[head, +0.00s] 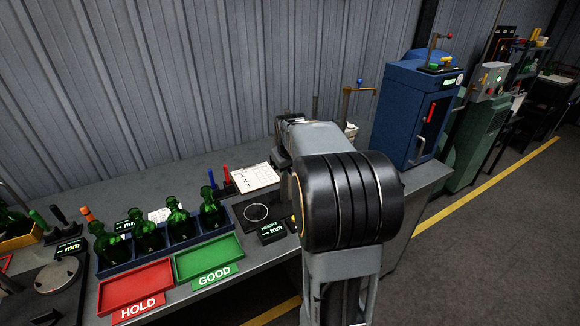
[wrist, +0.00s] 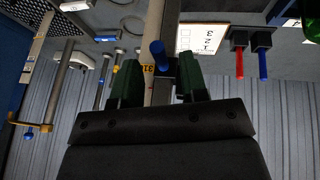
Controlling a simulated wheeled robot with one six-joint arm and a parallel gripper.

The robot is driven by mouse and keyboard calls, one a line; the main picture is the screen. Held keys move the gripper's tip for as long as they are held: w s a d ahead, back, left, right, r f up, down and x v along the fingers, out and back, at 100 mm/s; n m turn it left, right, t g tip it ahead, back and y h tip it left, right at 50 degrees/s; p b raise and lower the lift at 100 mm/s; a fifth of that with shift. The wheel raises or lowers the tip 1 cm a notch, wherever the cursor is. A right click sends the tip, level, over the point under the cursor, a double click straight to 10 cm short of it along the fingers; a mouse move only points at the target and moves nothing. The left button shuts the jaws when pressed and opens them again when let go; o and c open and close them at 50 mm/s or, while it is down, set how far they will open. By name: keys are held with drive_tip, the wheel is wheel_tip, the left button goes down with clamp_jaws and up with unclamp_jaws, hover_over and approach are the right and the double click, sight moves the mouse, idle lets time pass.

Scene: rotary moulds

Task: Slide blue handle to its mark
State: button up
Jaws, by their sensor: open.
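The blue handle (wrist: 158,50) shows in the wrist view as a short blue peg on a pale upright bar (wrist: 154,18). My gripper (wrist: 158,66) is open, its two dark green fingers apart on either side of the blue handle. I cannot tell whether either finger touches it. A small yellow label with dark figures (wrist: 147,69) shows beside the handle; I cannot tell whether it is the mark. In the head view my arm hides the handle and the fingers.
Red and blue pegs (wrist: 239,62) and a white printed card (wrist: 200,38) are nearby in the wrist view. A bench holds green bottles (head: 178,222), a red HOLD tray (head: 136,287) and a green GOOD tray (head: 209,258). A blue cabinet (head: 398,105) stands right of my arm.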

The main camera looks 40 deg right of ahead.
drive_tip(key=shift+w+d+f, duration=0.1)
drive_tip(key=shift+w+f, duration=0.05)
drive_tip(key=shift+f, duration=0.3)
drive_tip(key=shift+c, duration=0.3)
clamp_jaws()
